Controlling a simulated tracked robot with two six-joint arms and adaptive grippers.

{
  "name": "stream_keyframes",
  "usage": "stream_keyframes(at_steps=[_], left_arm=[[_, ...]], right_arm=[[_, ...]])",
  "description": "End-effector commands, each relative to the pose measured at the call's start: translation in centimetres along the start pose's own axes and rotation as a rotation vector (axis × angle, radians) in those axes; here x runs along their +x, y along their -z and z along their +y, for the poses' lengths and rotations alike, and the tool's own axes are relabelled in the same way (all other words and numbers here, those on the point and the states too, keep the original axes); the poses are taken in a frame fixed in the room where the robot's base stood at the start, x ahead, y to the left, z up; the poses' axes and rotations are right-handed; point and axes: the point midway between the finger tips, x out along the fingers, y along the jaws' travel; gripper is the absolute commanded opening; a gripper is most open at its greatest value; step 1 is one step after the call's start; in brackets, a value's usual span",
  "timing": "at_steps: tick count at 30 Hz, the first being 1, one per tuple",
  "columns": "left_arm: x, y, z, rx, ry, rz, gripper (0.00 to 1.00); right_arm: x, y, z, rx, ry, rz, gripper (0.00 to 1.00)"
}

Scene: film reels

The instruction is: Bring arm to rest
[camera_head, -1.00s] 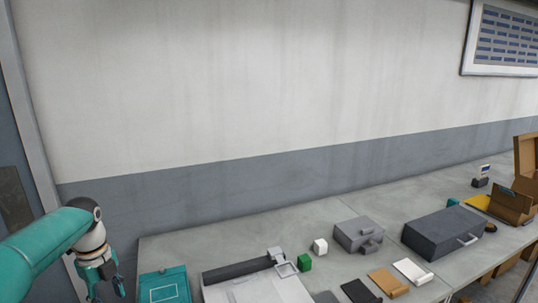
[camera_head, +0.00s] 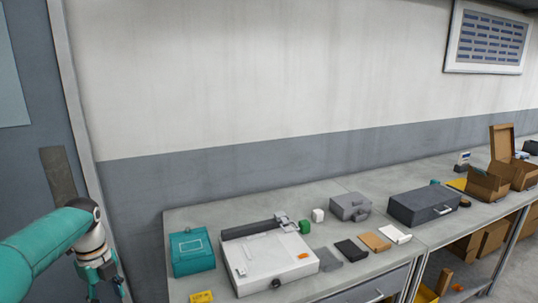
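My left arm comes in from the left edge, and its gripper (camera_head: 106,288) hangs fingers down at the lower left, left of the bench and in front of the wall. Its fingers are spread with nothing visible between them, so it looks open and empty. The fingertips reach close to the bottom of the picture. My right arm and gripper are not in view.
A long grey bench (camera_head: 195,215) runs along the wall. On it are a teal case (camera_head: 193,251), a white machine (camera_head: 268,262), a grey case (camera_head: 422,205), several small blocks and flat pieces, and brown boxes (camera_head: 486,184).

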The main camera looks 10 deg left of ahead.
Motion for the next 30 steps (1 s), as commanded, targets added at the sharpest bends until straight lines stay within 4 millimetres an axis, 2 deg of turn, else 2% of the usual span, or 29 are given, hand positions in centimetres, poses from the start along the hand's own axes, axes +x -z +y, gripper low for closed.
stream_keyframes(at_steps=[2,8,17,20,23,26,30], left_arm=[[0.2,0.4,-0.4,0.01,-0.002,0.003,0.46],[3.6,2.9,-1.2,0.064,-0.07,0.052,0.46],[10.2,8.6,-0.5,0.148,-0.189,0.165,0.46],[13.5,11.4,0.0,0.148,-0.222,0.208,0.46],[17.6,15.2,1.0,0.102,-0.258,0.254,0.46],[22.1,20.1,2.8,-0.012,-0.292,0.296,0.46],[27.4,27.2,6.6,-0.29,-0.342,0.334,0.46]], right_arm=[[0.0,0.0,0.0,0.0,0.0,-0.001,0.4],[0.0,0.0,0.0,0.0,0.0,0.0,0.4],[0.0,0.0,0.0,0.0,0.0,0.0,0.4],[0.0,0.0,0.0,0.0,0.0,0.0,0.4],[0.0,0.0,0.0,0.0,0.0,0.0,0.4],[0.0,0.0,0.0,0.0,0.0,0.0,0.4],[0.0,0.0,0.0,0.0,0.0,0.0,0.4]])
